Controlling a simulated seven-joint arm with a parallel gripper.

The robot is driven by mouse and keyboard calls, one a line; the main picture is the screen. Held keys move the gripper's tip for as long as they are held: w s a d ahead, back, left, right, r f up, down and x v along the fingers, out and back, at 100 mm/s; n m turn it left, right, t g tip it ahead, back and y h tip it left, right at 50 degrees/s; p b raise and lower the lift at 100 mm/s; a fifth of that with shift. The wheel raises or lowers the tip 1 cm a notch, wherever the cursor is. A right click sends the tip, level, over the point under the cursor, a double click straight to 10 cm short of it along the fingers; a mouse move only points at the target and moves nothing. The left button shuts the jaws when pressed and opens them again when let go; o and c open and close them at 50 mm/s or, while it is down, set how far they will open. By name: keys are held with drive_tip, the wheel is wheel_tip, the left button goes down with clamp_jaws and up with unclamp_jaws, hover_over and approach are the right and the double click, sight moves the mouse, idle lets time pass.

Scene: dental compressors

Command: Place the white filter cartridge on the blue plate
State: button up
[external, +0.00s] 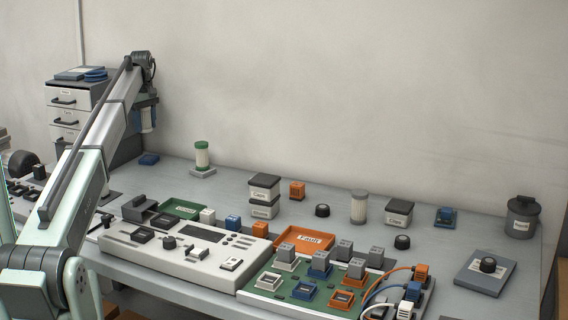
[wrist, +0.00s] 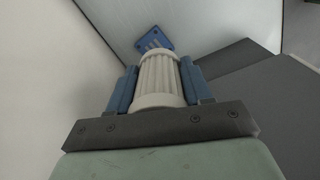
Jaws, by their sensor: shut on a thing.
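My gripper (wrist: 158,72) is shut on a white pleated filter cartridge (wrist: 157,84), with one blue finger on each side of it in the wrist view. In the external view my gripper (external: 147,112) hangs at the back left, and the cartridge (external: 148,120) is partly hidden between the fingers. A small blue plate (external: 148,159) lies on the bench below, with a visible gap between them. In the wrist view the blue plate (wrist: 152,40) shows past the far end of the cartridge, which hides part of it.
A green-capped filter (external: 202,155) stands right of the blue plate. Another pale filter (external: 359,207) stands farther right. A drawer unit (external: 66,115) is at the left. The control panel (external: 185,240) and orange fault tray (external: 303,240) occupy the front. The wall closes off the back.

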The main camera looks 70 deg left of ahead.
sight(145, 113)
drive_tip(key=shift+w+a+r+n, duration=0.1)
drive_tip(key=shift+w+a+n, duration=0.05)
drive_tip(key=shift+a+n, duration=0.8)
drive_tip(key=shift+w+n, duration=0.1)
drive_tip(key=shift+n, duration=0.65)
drive_tip(key=shift+f, duration=5.05)
drive_tip(key=o, duration=1.1)
drive_tip(key=shift+f, duration=0.1)
drive_tip(key=shift+c, duration=0.2)
wheel_tip(145, 113, up, 12)
drive_tip(key=shift+r, duration=0.15)
